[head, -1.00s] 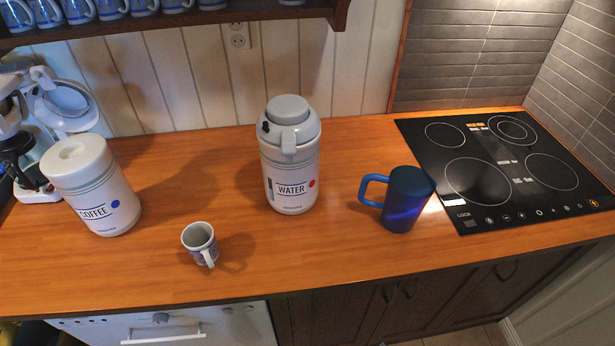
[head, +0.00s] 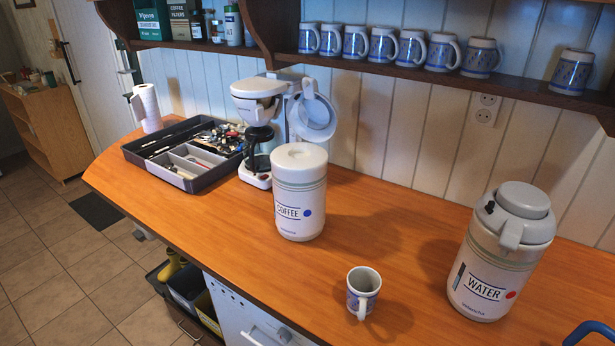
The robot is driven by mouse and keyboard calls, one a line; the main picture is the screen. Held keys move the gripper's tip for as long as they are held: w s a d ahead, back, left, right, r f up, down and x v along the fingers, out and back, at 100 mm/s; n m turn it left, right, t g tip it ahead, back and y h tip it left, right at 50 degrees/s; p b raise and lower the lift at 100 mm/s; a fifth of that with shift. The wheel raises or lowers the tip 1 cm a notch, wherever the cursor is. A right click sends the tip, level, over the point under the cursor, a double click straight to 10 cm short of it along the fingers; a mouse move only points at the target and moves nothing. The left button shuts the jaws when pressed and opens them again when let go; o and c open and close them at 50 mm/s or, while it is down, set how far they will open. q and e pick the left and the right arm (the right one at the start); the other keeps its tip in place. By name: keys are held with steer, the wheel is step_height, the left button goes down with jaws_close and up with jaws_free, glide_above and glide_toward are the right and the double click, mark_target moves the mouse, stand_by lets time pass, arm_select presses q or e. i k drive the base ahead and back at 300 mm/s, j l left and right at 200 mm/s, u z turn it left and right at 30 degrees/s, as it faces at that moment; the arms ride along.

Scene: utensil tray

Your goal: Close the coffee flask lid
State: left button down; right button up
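The white coffee flask (head: 300,210) stands upright on the wooden counter, left of the middle in the head view. Its label reads COFFEE, with a blue dot. A pale round lid (head: 314,120) with a tab at its top stands tipped up behind the flask, its round underside facing me. It appears to be the flask's open lid; the hinge is hidden behind the flask. The flask's top shows a white inner cap with a shallow hollow. Neither of my grippers is in view.
The coffee maker (head: 257,105) stands close behind and left of the flask. A cutlery tray (head: 133,152) lies further left. A small mug (head: 363,290) stands in front, right of the flask. The water flask (head: 492,275) is at right. The mug shelf (head: 400,66) hangs above.

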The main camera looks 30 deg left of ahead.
mark_target(310, 91)
steer(key=l+u, duration=0.1)
steer(key=u, duration=0.35)
steer(key=l+u, duration=0.1)
steer(key=u, duration=0.75)
